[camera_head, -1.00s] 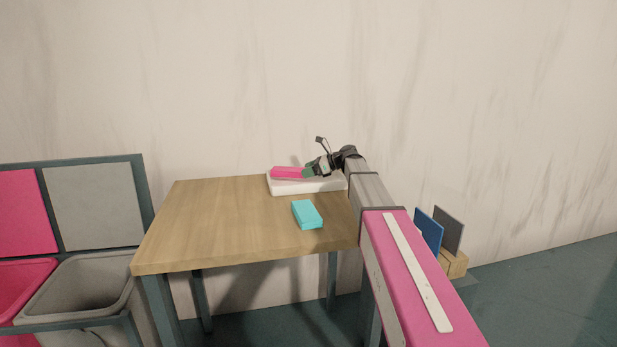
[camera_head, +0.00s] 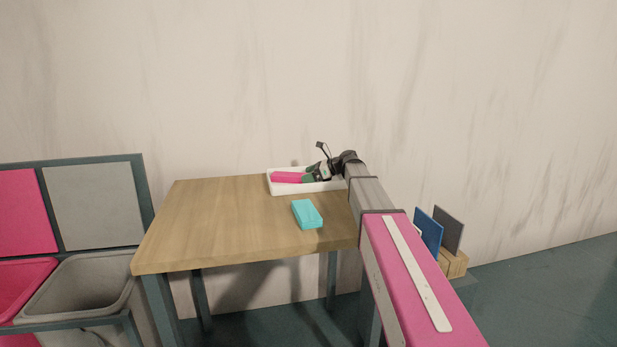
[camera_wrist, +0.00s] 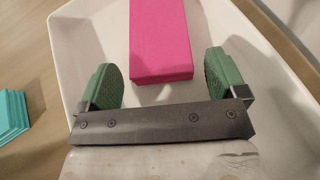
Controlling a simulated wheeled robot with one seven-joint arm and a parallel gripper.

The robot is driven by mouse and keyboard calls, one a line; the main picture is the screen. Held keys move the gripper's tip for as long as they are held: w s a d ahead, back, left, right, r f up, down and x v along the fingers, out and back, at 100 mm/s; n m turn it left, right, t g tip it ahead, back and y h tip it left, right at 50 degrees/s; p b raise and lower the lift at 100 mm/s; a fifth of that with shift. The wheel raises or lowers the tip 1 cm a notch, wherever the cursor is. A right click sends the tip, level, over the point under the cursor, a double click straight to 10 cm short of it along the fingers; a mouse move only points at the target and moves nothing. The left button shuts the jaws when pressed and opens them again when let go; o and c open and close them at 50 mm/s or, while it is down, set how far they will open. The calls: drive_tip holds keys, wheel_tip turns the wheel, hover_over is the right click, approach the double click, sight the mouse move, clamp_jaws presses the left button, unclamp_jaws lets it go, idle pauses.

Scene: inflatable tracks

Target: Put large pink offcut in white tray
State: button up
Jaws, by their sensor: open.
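The large pink offcut (camera_wrist: 160,40) lies inside the white tray (camera_wrist: 72,48), seen from above in the wrist view. In the head view the pink offcut (camera_head: 288,177) shows at the left part of the white tray (camera_head: 290,190), at the back right of the table. My gripper (camera_wrist: 163,80) is open, with one green finger on each side of the offcut's near end and a gap to both sides. In the head view my gripper (camera_head: 309,176) is low over the tray. The offcut's far end is cut off in the wrist view.
A turquoise block (camera_head: 307,214) lies on the wooden table (camera_head: 215,220) in front of the tray; its edge also shows in the wrist view (camera_wrist: 12,115). The table's left side is clear. Pink and grey bins (camera_head: 85,285) stand at the left.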

drive_tip(key=v, duration=1.1)
drive_tip(key=shift+d+r, duration=0.1)
drive_tip(key=shift+d, duration=0.2)
